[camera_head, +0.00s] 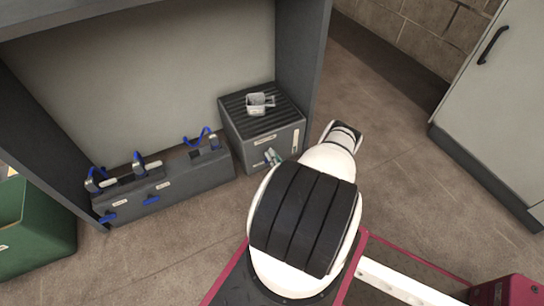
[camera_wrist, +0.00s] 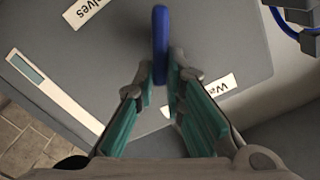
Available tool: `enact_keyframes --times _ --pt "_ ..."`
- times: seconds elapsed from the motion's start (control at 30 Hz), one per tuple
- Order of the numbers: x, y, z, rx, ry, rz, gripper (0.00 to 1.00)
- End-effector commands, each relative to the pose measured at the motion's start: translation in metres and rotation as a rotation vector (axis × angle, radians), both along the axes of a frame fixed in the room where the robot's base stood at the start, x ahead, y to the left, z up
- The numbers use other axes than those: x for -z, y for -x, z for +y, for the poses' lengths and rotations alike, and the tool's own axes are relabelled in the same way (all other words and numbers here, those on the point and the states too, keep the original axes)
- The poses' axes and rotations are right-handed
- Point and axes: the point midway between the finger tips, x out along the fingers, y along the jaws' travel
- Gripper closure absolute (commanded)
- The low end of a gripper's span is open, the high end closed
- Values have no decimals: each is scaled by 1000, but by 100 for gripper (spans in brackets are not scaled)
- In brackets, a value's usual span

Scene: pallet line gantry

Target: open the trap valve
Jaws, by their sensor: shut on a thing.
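A blue lever (camera_wrist: 160,32) stands out from the grey front of a box in the wrist view. My gripper (camera_wrist: 161,78) has its teal-padded fingers closed around the lower end of this lever. One white label beside it ends in "alves"; another, partly hidden by a finger, begins with "Wa". In the head view my gripper (camera_head: 272,157) is at the front face of a dark box (camera_head: 285,143) with a ribbed top, and the lever is hidden there. I cannot read any label naming the trap valve.
A long grey unit (camera_head: 180,188) with several blue handles stands to the left. A green bin (camera_head: 35,235) is at far left, a pale cabinet (camera_head: 495,110) at right. Floor between box and cabinet is clear.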

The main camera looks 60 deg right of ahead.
Motion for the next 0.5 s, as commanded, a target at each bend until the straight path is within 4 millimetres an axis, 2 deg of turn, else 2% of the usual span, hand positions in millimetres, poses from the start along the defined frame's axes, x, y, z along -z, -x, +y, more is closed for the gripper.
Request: enact_keyframes --times 0.5 --pt "7 4 -6 -1 -325 -200 100"
